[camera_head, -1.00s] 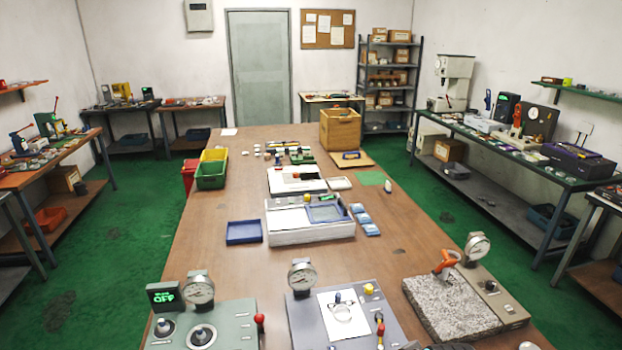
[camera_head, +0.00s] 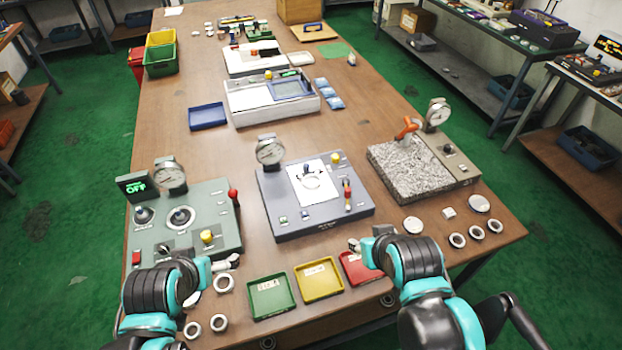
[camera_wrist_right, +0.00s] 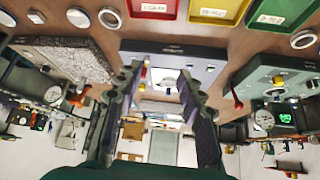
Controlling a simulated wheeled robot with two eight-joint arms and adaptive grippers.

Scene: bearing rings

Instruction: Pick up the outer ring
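Several pale metal rings lie on the wooden table in the head view. One group is at the front left by my left arm, including a larger ring (camera_head: 224,282) and a smaller one (camera_head: 192,329). Another group is at the right, including this ring (camera_head: 476,232). I cannot tell which is the outer ring. My left gripper (camera_head: 228,262) is just behind the left rings, its fingers too small to read. My right gripper (camera_head: 356,245) is above the red tray; in the right wrist view its two fingers (camera_wrist_right: 160,85) are spread with nothing between them.
Green (camera_head: 270,296), yellow (camera_head: 319,279) and red (camera_head: 360,268) trays line the front edge. Behind them stand a green gauge unit (camera_head: 215,200), a grey gauge unit (camera_head: 270,190) and a granite block (camera_head: 405,170) with a gauge.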

